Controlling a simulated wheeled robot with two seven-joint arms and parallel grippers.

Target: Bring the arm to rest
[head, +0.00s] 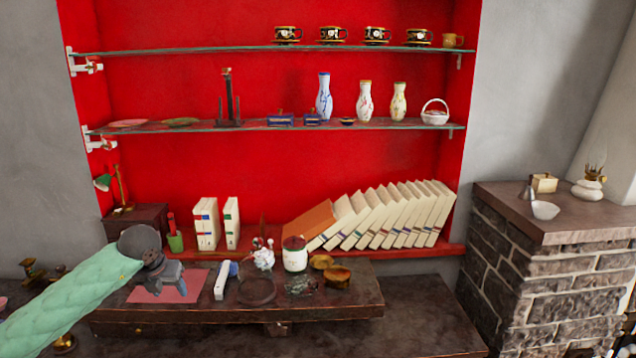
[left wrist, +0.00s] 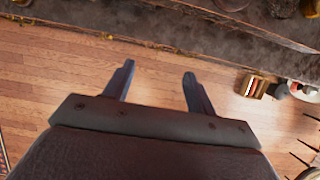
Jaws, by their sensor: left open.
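My left arm (head: 75,295) comes in from the left in the head view, in a green padded sleeve. My left gripper (head: 168,285) is in front of the dark wooden desk, over the red sheet in the picture. In the left wrist view its two fingers (left wrist: 158,85) are spread apart, with nothing between them. Below them is the wooden floor (left wrist: 65,65), and the dark desk edge (left wrist: 160,28) runs along the top. My right gripper is in neither view.
The dark desk (head: 330,308) holds a red sheet (head: 150,292), a white jar (head: 295,256) and small items. Leaning books (head: 385,218) stand behind. Glass shelves (head: 190,127) above hold vases and cups. A brick pillar (head: 545,285) stands at right. A small wooden box (left wrist: 254,87) lies low at right in the wrist view.

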